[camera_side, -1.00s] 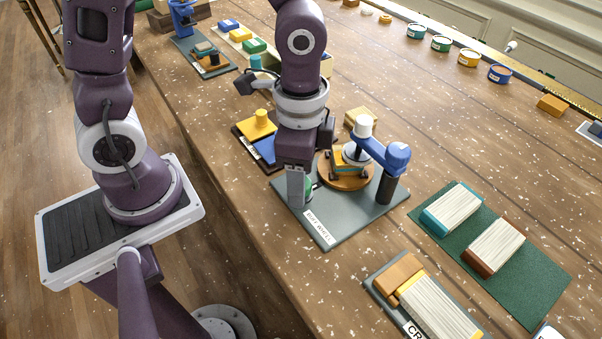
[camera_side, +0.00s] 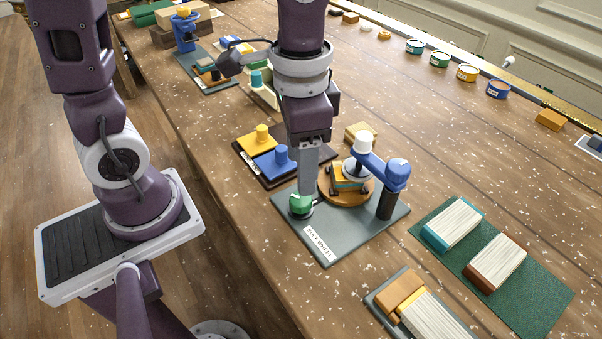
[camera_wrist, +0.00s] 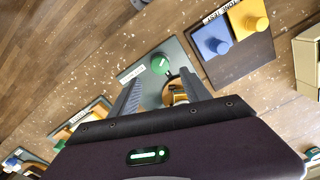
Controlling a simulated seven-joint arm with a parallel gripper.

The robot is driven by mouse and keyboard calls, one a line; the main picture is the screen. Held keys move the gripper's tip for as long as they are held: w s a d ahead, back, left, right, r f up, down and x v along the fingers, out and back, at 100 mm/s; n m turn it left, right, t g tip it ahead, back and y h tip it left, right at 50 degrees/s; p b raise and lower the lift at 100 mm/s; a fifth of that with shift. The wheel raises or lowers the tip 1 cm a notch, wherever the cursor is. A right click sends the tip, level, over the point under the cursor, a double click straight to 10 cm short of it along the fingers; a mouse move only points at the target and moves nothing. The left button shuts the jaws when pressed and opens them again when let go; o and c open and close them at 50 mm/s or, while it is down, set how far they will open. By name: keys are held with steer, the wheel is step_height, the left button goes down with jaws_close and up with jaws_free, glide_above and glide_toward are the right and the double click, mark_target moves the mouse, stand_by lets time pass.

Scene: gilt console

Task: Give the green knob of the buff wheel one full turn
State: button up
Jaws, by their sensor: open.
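The green knob (camera_side: 300,205) stands at the near left corner of the grey buff wheel plate (camera_side: 325,238). The round orange-brown wheel (camera_side: 347,195) sits behind it, with a blue arm (camera_side: 378,163) and a white-topped post over it. In the wrist view the green knob (camera_wrist: 160,66) lies ahead of and between the finger lines. My gripper (camera_side: 306,188) points down just above and behind the knob in the side view. It also shows in the wrist view (camera_wrist: 160,90), with its fingers apart and nothing between them. I cannot tell whether a fingertip touches the knob.
A dark board with a yellow block (camera_side: 258,140) and a blue block (camera_side: 274,162) is to the left. A green mat (camera_side: 520,300) with two brush-like blocks lies to the right. An orange block on a plate (camera_side: 402,292) is at the front. Several tins stand at the back.

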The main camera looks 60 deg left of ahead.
mark_target(301, 202)
steer(key=n, duration=0.7)
steer(key=shift+f, duration=0.1)
step_height(301, 202, down, 7)
jaws_close()
